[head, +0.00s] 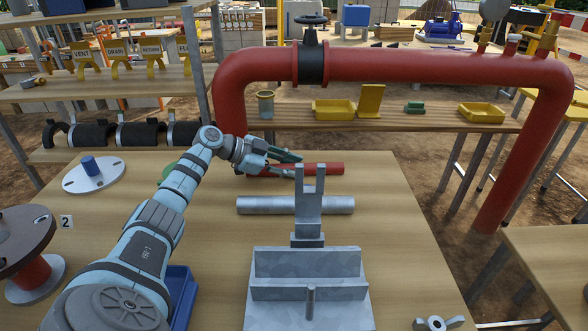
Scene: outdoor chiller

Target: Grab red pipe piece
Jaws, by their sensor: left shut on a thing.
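The red pipe piece (325,169) lies sideways at the far middle of the wooden table (385,215). My left gripper (292,164) reaches it from the left and is shut on it, with its fingers across the pipe's left and middle part. The right end of the pipe sticks out past the fingers. Part of the pipe is hidden behind the gripper, and I cannot tell whether it is clear of the tabletop. My right gripper does not show.
A grey pipe (260,205) lies nearer on the table, behind a grey metal stand (308,262) with an upright fork. A blue bin (183,297) is beside my left arm. A large red pipe arch (420,66) rises beyond the table. The table's right side is mostly clear.

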